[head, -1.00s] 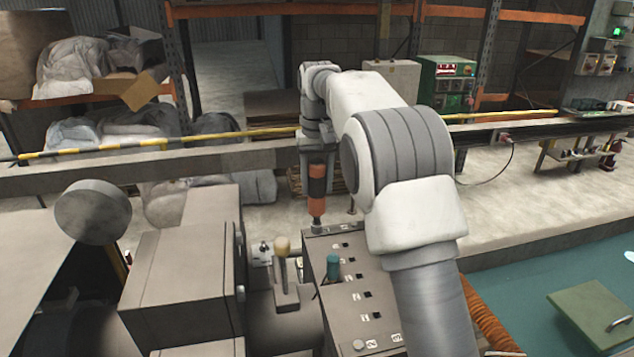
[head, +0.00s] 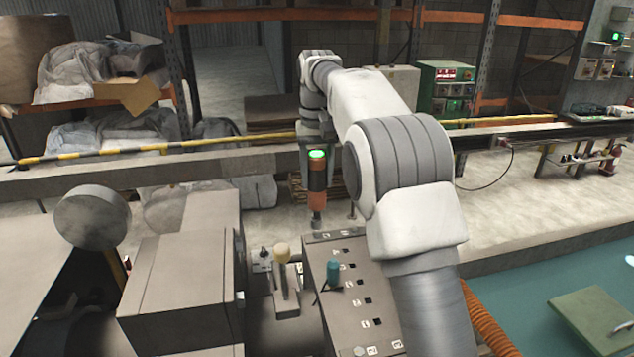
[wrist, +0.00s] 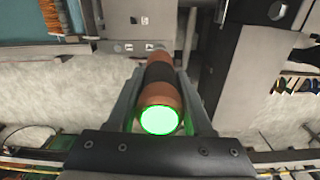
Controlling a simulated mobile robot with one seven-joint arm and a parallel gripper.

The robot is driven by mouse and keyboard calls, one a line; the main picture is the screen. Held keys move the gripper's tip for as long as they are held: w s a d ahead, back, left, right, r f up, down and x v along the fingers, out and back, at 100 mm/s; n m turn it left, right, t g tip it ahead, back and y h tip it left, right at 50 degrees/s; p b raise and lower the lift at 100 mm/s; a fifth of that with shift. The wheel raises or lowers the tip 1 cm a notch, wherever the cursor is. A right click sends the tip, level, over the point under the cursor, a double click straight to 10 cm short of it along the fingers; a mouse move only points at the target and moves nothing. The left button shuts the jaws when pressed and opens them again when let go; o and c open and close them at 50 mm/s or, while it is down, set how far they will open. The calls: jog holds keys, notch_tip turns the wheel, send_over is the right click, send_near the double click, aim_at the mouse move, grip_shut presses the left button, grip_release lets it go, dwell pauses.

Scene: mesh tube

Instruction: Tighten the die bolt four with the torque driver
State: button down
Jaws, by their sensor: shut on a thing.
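The torque driver (head: 317,185) is an orange and black cylinder with a metal tip pointing down. Its top end glows green, and it also shows in the wrist view (wrist: 160,95). My gripper (wrist: 158,100) is shut on the driver, one finger on each side. The driver stands about upright over the far end of a grey panel (head: 338,262) with several numbered square holes. Its tip is at or very near the panel's far edge. I cannot make out the die bolt under the tip.
A teal-handled tool (head: 333,272) stands on the panel. A lever with a tan knob (head: 282,252) stands left of it. A large grey machine housing (head: 185,275) is at the left. A yellow and black bar (head: 160,148) runs behind.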

jog(key=shift+r, duration=1.4)
